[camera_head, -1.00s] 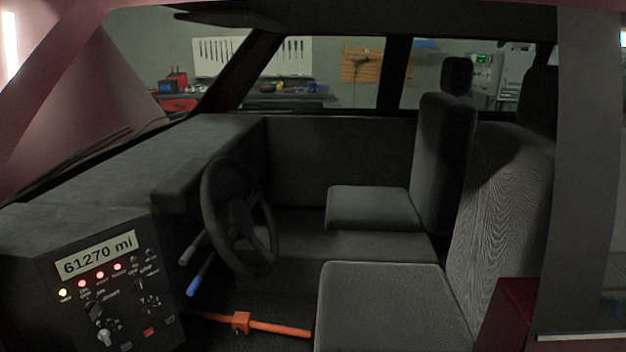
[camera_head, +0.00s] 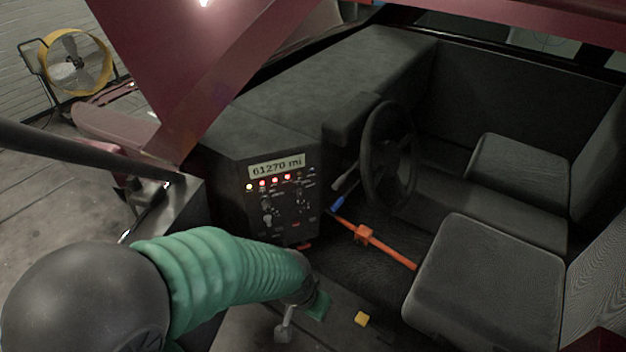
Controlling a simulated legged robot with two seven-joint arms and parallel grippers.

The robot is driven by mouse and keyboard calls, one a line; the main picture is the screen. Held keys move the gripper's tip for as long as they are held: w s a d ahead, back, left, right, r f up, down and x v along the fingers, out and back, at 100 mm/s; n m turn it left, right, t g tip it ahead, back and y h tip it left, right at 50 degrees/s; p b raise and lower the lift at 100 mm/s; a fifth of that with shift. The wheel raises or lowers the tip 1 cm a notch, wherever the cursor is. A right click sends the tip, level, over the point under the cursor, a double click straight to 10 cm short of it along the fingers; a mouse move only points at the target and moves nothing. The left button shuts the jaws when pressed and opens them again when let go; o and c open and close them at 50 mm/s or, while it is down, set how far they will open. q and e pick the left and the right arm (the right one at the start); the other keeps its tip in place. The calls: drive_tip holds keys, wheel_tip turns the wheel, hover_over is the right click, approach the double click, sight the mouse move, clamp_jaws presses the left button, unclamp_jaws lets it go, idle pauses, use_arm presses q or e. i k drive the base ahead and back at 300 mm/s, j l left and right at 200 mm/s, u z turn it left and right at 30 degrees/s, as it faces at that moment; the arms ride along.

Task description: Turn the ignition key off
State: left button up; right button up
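The dark instrument panel (camera_head: 284,232) faces me left of the steering wheel. It has a "61270 mi" display and a row of lit lamps, one yellow and several red. A small pale key-like part (camera_head: 267,216) shows at the panel's lower left; its turn position is too small to read. My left arm, in a green ribbed sleeve, comes in from the lower left. Its gripper end (camera_head: 301,312) is below the panel, apart from it, with a grey part and a green part near its tip. Whether its fingers are open is unclear. My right gripper is out of view.
The steering wheel (camera_head: 389,157) and a blue-tipped lever (camera_head: 337,203) are right of the panel. An orange bar (camera_head: 388,249) crosses the footwell beside the near seat (camera_head: 482,268). A yellow block (camera_head: 361,319) lies low in front. A yellow fan (camera_head: 75,62) stands far left.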

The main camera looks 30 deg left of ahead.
sight(265, 200)
drive_tip(key=u, duration=1.35)
drive_tip(key=i+l+u, duration=0.1)
drive_tip(key=l+u, duration=0.55)
drive_tip(key=u, duration=0.2)
drive_tip(key=i, duration=0.05)
